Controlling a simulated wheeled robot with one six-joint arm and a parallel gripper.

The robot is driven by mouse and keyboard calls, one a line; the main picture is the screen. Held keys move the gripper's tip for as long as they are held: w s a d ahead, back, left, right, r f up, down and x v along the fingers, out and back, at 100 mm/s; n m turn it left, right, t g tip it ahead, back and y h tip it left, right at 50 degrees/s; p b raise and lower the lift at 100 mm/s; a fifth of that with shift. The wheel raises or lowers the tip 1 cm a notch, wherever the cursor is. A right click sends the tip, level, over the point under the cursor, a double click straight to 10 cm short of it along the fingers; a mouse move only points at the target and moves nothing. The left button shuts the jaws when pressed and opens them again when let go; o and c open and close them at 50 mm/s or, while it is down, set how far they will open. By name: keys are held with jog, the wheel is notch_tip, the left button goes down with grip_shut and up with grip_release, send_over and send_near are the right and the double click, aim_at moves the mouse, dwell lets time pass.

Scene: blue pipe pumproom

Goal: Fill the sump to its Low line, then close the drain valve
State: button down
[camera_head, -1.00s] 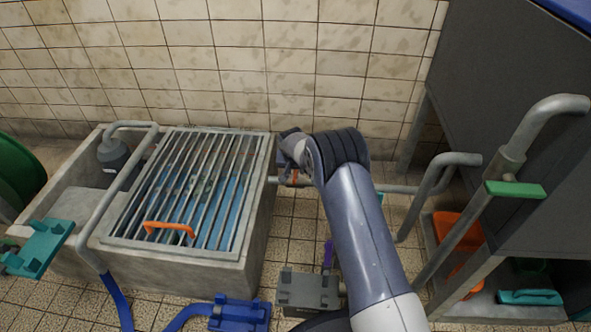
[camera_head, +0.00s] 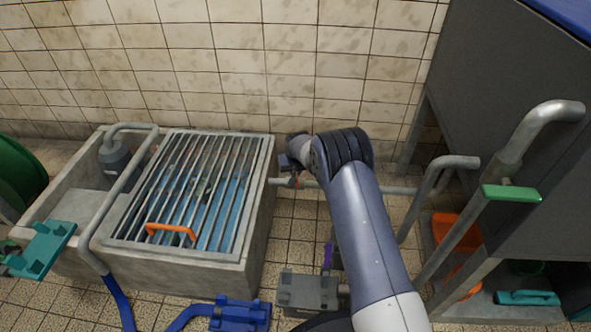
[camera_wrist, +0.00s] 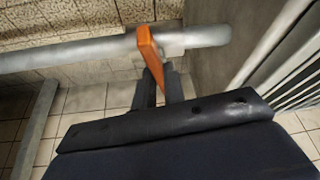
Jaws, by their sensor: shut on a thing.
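The sump (camera_head: 262,215) is a concrete basin at left under a metal grate with an orange handle (camera_head: 170,231). Blue water (camera_head: 226,205) shows through the bars; I cannot make out a Low line. A grey pipe (camera_head: 390,189) runs into the sump's right side. On it is a drain valve with an orange lever (camera_wrist: 150,47), seen in the wrist view standing across the pipe. My gripper (camera_wrist: 158,88) is shut on the lever's lower end. In the head view my own arm hides most of the valve.
A tall pipe with a green lever (camera_head: 511,193) stands at right beside a grey tank (camera_head: 510,110). An orange container (camera_head: 456,232) sits on the low shelf. A grey box (camera_head: 307,291) and blue block (camera_head: 240,315) lie on the floor in front.

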jog(key=shift+n, duration=0.6)
jog(key=shift+y, duration=0.3)
jog(key=c, duration=1.5)
grip_release()
jog(key=p+v, duration=0.4)
jog(key=v, duration=0.6)
jog(key=shift+s+r+p, duration=0.1)
jog(key=shift+r+p, duration=0.2)
jog(key=shift+r, duration=0.1)
